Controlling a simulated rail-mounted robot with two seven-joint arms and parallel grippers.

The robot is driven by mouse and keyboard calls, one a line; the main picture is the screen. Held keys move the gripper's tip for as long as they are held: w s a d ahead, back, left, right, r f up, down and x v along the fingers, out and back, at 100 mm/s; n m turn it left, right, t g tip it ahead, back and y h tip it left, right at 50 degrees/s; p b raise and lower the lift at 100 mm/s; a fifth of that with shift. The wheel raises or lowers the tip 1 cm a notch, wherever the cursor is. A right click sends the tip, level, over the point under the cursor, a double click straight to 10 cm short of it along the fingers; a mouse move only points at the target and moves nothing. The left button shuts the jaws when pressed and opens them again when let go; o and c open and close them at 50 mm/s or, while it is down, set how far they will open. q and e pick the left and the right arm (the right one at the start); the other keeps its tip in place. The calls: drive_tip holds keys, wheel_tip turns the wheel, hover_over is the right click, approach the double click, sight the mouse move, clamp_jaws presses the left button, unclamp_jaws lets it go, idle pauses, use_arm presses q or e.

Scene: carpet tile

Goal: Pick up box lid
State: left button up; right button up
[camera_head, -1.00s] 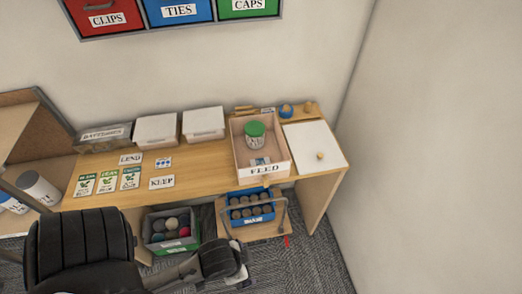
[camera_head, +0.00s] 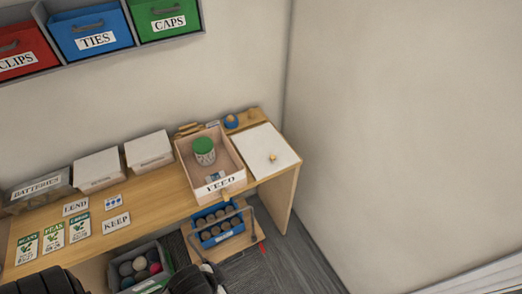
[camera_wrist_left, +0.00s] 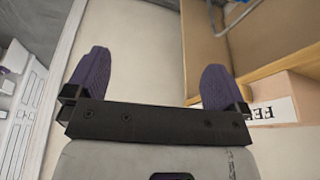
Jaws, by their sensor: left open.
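The box lid, a flat white panel (camera_head: 258,142) with a small wooden knob (camera_head: 273,157), lies at the right end of the wooden desk in the head view. Beside it on the left stands the open wooden FEED box (camera_head: 235,183), with a green-topped jar (camera_head: 204,151) inside. My left gripper (camera_wrist_left: 155,72) is open in the left wrist view, with purple fingers spread and nothing held between them. The FEED box's labelled side (camera_wrist_left: 285,100) shows right of the fingers, apart from them. The fingertips cannot be made out in the head view. My right gripper is not in view.
White lidded boxes (camera_head: 149,150) and cards (camera_head: 116,222) cover the desk (camera_head: 160,196) further left. A blue crate (camera_head: 216,232) of round items and a bin of balls (camera_head: 138,270) sit below. The wall (camera_head: 400,140) stands close on the right.

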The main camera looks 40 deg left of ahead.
use_arm(q)
drive_tip(key=shift+c, duration=0.3)
drive_tip(key=c, duration=0.8)
